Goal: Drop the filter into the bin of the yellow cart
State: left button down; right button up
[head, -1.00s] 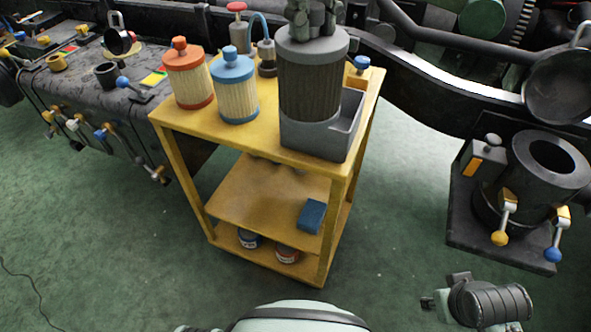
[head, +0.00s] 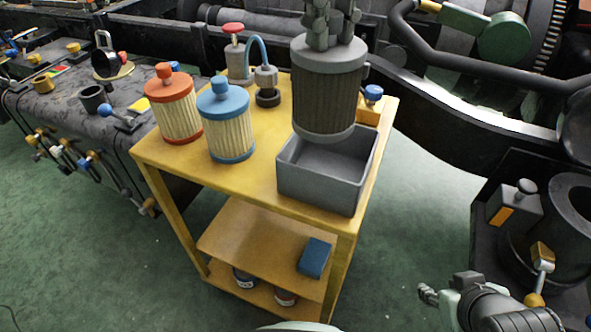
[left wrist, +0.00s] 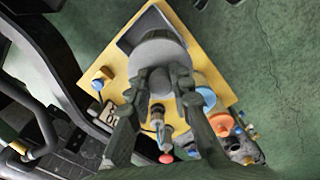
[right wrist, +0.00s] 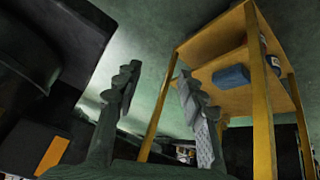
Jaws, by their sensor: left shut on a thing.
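The dark filter (head: 328,98), with grey end caps, hangs upright from my left gripper (head: 330,38), which is shut on its top. The filter's lower end overlaps the back of the open grey bin (head: 318,192) on the yellow cart (head: 255,187). I cannot tell whether its lower end is just above the rim or slightly inside. The bin's front looks empty. In the left wrist view, my fingers (left wrist: 160,82) grip the top of the filter (left wrist: 158,50), with the bin (left wrist: 135,35) beyond. My right gripper (right wrist: 158,85) is open and empty, low beside the cart.
An orange-capped filter (head: 176,112) and a blue-capped filter (head: 226,130) stand on the cart top left of the bin. A red-knobbed pump (head: 236,62) is behind them. A blue box (head: 314,257) lies on a lower shelf. A dark cylindrical housing (head: 565,230) stands at right.

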pick_arm(q)
notch_tip(320, 180, down, 2)
jog(key=shift+f+b, duration=0.15)
jog(key=shift+b, duration=0.75)
jog(key=shift+f, duration=0.15)
pick_arm(e)
jog(key=w+a+r+n+t+y, duration=0.1)
jog(key=w+a+r+t+y, duration=0.2)
jog(key=w+a+r+t, duration=0.2)
jog(key=shift+w+a+r+t, duration=0.4)
jog(key=shift+w+a+r, duration=0.5)
jog(key=shift+w+a, duration=0.6)
pick_arm(q)
jog(key=c, duration=1.3)
grip_release()
notch_tip(320, 180, up, 12)
jog(key=shift+r, duration=0.1)
pick_arm(e)
jog(key=shift+s, duration=0.1)
